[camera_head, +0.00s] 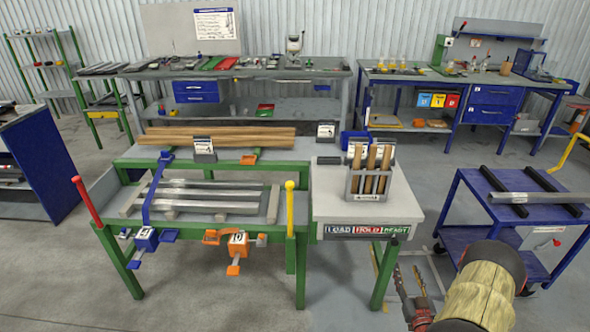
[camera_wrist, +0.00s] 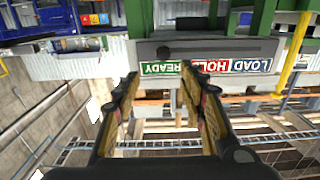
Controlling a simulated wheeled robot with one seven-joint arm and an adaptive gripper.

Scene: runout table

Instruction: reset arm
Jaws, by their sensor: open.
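My gripper (camera_head: 408,276) is low at the right of the picture, in front of the grey-topped runout table (camera_head: 330,205) and below its top. In the wrist view my gripper (camera_wrist: 160,82) shows two fingers well apart with nothing between them. The wrist view is upside down, and the table's LOAD / HOLD / READY strip (camera_wrist: 205,67) shows just beyond the fingertips. The same strip (camera_head: 367,230) is on the table's front edge in the head view. My forearm covers part of the floor at the lower right.
A grey rack (camera_head: 367,197) with upright wooden pieces stands on the table. A green-framed stand (camera_head: 215,172) with boards is to its left. A blue cart (camera_head: 470,197) with bars stands right, close to my arm. Open floor (camera_head: 420,195) lies between table and cart.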

